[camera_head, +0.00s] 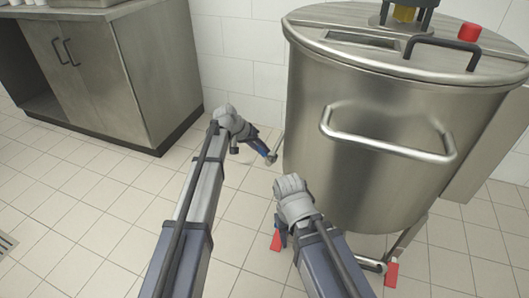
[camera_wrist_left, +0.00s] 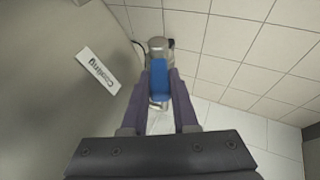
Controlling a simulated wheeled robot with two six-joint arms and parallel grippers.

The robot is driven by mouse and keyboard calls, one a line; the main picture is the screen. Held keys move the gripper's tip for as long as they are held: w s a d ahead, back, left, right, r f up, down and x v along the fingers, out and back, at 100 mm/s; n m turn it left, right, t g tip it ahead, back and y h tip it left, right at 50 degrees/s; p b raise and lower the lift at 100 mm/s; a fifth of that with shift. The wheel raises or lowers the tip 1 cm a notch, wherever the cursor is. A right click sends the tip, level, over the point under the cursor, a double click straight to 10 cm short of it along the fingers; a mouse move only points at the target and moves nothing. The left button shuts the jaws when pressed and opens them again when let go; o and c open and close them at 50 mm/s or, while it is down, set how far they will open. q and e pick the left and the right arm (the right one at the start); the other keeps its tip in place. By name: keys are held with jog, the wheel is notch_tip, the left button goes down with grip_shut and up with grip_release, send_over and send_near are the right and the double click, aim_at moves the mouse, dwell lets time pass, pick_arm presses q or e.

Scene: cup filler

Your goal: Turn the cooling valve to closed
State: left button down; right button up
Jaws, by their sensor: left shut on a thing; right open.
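The cooling valve has a blue handle and a grey metal body. In the left wrist view its blue handle (camera_wrist_left: 160,78) lies between the fingers of my left gripper (camera_wrist_left: 159,82), which is shut on it. A tilted white label reading "Cooling" (camera_wrist_left: 97,70) is on the metal wall beside it. In the head view my left gripper (camera_head: 263,150) is at the lower left side of the steel tank (camera_head: 370,120), where the valve is small and mostly hidden. My right gripper (camera_head: 281,236) is lower, in front of the tank, and open; its fingers are partly hidden by its arm.
A curved bar handle (camera_head: 390,150) sticks out from the tank's front. Red foot parts (camera_head: 391,273) show on the floor beneath the tank. A steel cabinet (camera_head: 110,80) stands at the left. The tiled floor (camera_head: 90,205) between is clear.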

pick_arm(q)
jog(key=shift+w+a+f+g+h+b, duration=0.1)
jog(key=shift+a+f+g+h+b, duration=0.35)
jog(key=shift+h+b, duration=0.35)
jog(key=shift+r, duration=0.1)
jog(key=c, duration=0.7)
grip_release()
jog(key=shift+a+r+t, duration=0.1)
jog(key=shift+r+t, duration=0.05)
jog(key=shift+t, duration=0.1)
jog(key=p+v, duration=0.5)
jog(key=v, duration=0.2)
jog(key=shift+a+r+p, duration=0.15)
jog(key=shift+a+p, duration=0.05)
jog(key=shift+p, duration=0.15)
